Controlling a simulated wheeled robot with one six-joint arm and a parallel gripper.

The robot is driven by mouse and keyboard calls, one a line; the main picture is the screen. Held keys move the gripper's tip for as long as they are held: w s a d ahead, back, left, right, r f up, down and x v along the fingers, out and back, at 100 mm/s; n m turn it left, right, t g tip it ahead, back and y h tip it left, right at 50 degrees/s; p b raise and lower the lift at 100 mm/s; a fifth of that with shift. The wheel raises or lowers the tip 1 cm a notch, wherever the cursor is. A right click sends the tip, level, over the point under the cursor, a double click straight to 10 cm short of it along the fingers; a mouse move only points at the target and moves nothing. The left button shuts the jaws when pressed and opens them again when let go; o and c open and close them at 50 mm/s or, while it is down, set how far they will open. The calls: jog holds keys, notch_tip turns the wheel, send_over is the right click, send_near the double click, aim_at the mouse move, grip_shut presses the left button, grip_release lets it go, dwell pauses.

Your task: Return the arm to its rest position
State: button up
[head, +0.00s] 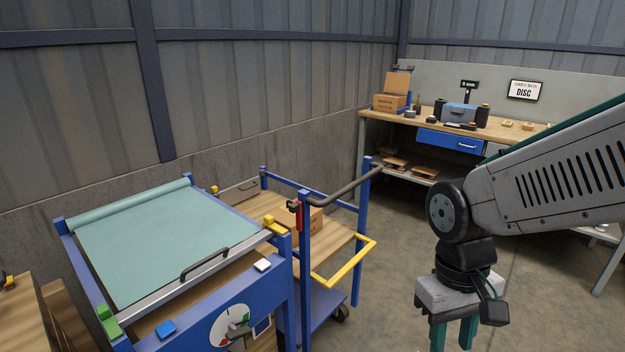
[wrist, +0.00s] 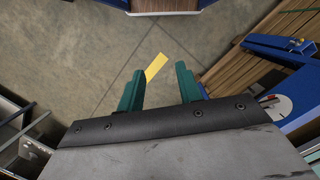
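My arm (head: 555,178) reaches in from the right edge of the head view and bends down at the wrist. My gripper (head: 453,337) hangs below it, pointing down over the concrete floor, with its fingertips cut off by the frame's bottom edge. In the wrist view my gripper (wrist: 160,70) shows two teal fingers standing well apart. Nothing is between them except the floor far below. The gripper touches nothing that I can see.
A blue-framed cart (head: 287,305) with a green sheet (head: 160,240) and gauge stands left. Beside it is a wooden-decked trolley (head: 335,243) carrying a cardboard box (head: 308,221). A workbench (head: 400,119) stands at the back. A yellow floor mark (wrist: 155,67) lies below. Floor between is clear.

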jog(key=s+d+r+m+t, duration=0.2)
jog(key=s+d+r, duration=0.3)
jog(key=r, duration=0.5)
jog(key=shift+s+d+t+y, duration=0.4)
jog(key=shift+s+t, duration=0.3)
jog(key=shift+s, duration=0.05)
dwell(0.7)
